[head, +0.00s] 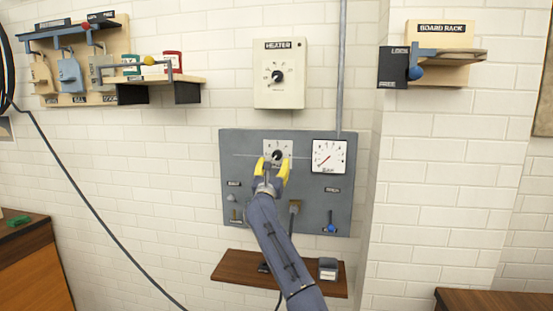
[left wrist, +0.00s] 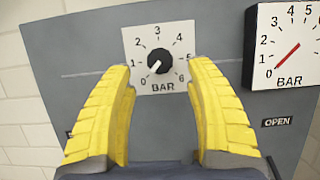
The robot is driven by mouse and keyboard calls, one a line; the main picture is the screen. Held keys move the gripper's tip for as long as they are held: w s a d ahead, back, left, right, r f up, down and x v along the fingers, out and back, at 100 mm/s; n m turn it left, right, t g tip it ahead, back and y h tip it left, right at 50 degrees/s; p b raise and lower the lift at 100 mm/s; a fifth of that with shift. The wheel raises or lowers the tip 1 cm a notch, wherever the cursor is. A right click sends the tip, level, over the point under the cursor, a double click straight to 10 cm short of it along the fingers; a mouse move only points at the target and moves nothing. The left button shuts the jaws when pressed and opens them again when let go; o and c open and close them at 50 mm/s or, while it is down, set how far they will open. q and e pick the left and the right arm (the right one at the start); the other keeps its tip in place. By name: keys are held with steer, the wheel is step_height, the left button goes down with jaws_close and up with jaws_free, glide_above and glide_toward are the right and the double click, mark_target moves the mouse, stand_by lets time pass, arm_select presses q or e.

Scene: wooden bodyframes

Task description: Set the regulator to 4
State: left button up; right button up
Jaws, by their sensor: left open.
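The regulator is a black knob on a white dial plate marked 0 to 6 BAR, on a grey wall panel. The knob (left wrist: 160,61) shows between my fingers in the left wrist view, with its white mark pointing down-left towards 0. In the head view the dial plate (head: 286,146) is just above my fingertips. My left gripper (head: 273,166) is open, its yellow fingers (left wrist: 160,72) on either side below the knob, not closed on it. The pressure gauge (head: 329,156) right of the dial has its red needle near 0 in the left wrist view (left wrist: 290,50). My right gripper is out of view.
The grey panel (head: 233,150) also carries small levers, one blue-tipped (head: 331,228). A heater box (head: 279,75) hangs above. A brown shelf (head: 230,265) is below. A board rack (head: 440,55) is at upper right, and a shelf with hooks (head: 75,70) at upper left.

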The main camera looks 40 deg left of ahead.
mark_target(277, 157)
arm_select(q)
steer(key=shift+x, duration=2.3)
steer(key=shift+c, duration=0.4)
jaws_close()
steer(key=shift+f+m, duration=0.1)
steer(key=shift+m, duration=0.2)
